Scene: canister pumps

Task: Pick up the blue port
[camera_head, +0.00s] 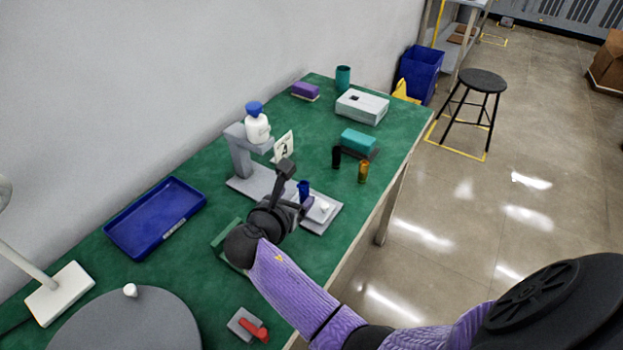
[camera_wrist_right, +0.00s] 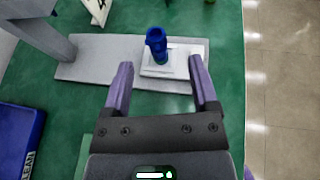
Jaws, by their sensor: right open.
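The blue port (camera_head: 303,188) is a small upright blue piece on a white square plate on the grey stand base. It also shows in the right wrist view (camera_wrist_right: 156,42), upright, ahead of and between the fingertips. My right gripper (camera_head: 293,189) is open and empty just short of the port; in the right wrist view its two purple fingers (camera_wrist_right: 160,72) stand apart with a gap around the line to the port. The port's lower end sits on the plate (camera_wrist_right: 182,71). My left gripper is not in view.
The grey stand (camera_head: 240,150) holds a white bottle with a blue cap (camera_head: 257,125) beside a number card (camera_head: 284,146). A blue tray (camera_head: 155,215) lies left. Black (camera_head: 336,157) and amber (camera_head: 363,172) vials stand behind. Green table (camera_head: 215,180) is clear between tray and stand.

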